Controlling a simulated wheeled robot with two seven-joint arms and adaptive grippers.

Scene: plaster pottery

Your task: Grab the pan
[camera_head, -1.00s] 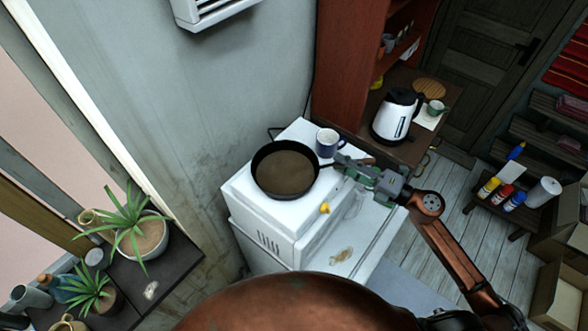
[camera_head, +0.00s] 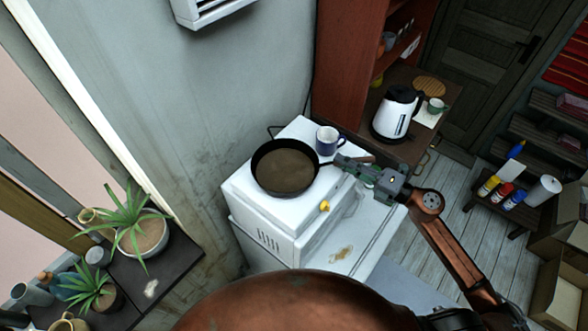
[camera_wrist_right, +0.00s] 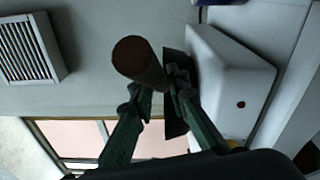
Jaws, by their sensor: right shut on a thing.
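The dark round pan (camera_head: 285,168) is over the white appliance top, with its handle pointing right. I cannot tell whether its base touches the top. My right gripper (camera_head: 350,168) comes in from the right and is shut on the pan's handle. In the right wrist view the gripper's green fingers (camera_wrist_right: 160,98) are on either side of the handle, and its round brown end (camera_wrist_right: 135,56) points toward the camera. Part of the handle is hidden by the fingers in the head view. My left gripper is out of view.
A kettle (camera_head: 394,116) stands on a cabinet to the right. The wall is close on the left.

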